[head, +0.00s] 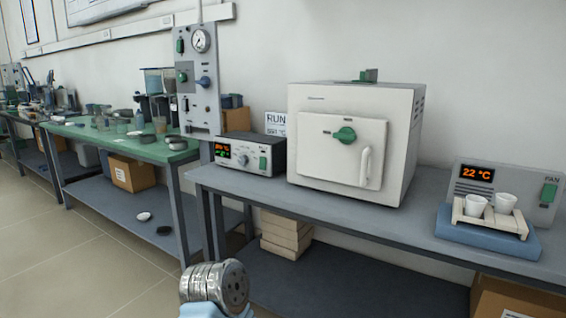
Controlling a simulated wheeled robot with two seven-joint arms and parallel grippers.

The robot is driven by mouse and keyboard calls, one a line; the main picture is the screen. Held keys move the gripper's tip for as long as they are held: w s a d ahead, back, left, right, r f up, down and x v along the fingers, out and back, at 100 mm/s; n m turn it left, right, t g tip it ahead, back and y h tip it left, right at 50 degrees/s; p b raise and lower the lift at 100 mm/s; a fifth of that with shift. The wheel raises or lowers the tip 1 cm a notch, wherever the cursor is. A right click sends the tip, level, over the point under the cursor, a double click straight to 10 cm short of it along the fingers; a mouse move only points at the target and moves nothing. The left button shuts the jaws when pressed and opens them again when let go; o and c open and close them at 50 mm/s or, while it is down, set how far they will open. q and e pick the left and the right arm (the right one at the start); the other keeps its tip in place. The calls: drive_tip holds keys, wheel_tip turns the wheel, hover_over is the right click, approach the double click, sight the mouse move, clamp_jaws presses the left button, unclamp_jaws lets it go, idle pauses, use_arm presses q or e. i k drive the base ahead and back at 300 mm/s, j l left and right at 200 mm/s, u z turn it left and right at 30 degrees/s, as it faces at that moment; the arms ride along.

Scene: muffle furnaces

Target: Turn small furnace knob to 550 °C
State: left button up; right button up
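The small white furnace (308,110) stands on the grey bench, its door (325,165) shut. The door has a green knob (345,135) and a pale vertical handle (366,167). Left of the furnace is a control box (279,158) with a red and green display (224,152), a pale round knob (243,160) and a green switch (263,163). The digits and the knob's setting are too small to read surely. A metal arm joint, seemingly mine, shows at the bottom. Neither gripper is in view.
A RUN card (276,121), seemingly reading 550 °C, stands behind the control box. Right on the grey bench (330,207), a FAN box (535,205) reads 22 °C behind a rack with two white cups (476,205). A gauge panel (196,105) rises at left. The front bench edge is clear.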

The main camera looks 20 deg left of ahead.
sight(243, 160)
drive_tip(key=u, duration=1.1)
drive_tip(key=i+j, duration=0.55)
drive_tip(key=i, duration=0.05)
